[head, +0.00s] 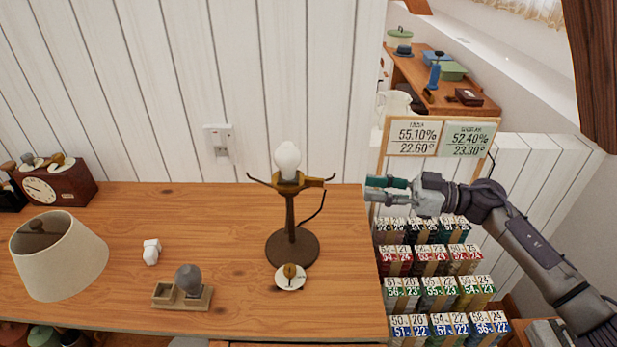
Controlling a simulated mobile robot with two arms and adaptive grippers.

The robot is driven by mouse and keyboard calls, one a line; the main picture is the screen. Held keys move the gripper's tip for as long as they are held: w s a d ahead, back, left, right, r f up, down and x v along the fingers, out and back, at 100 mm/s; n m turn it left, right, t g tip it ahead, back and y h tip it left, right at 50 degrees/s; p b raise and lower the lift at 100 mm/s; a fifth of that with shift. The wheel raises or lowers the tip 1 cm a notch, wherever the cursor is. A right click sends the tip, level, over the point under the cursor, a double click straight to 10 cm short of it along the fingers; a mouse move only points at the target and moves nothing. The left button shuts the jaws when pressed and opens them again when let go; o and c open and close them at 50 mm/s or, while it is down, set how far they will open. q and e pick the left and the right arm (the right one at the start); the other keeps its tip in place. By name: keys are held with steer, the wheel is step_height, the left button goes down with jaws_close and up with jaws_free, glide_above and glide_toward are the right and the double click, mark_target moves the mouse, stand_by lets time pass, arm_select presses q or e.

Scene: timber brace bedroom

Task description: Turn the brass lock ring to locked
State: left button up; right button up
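A lamp stands upright on the wooden table, with a round dark base (292,249), a thin stem and a white bulb (287,158) on top. Brass-coloured fittings (289,184) with side arms sit just under the bulb; I cannot make out a separate lock ring or its setting there. A small brass piece lies on a white round dish (290,284) in front of the base. My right gripper (369,189) is at the table's right edge, right of the lamp, its two fingers apart and empty, touching nothing. My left gripper is not in view.
A cream lampshade (58,256) lies at the table's left, near a clock (57,184). A wooden holder with a grey knob (182,297) and a small white block (151,251) stand between. Number cards (438,293) are right of the table.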

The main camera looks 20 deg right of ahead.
mark_target(318, 179)
steer(key=p+x, duration=0.2)
steer(key=x, duration=1)
steer(key=shift+a, duration=0.1)
steer(key=c, duration=0.5)
jaws_close()
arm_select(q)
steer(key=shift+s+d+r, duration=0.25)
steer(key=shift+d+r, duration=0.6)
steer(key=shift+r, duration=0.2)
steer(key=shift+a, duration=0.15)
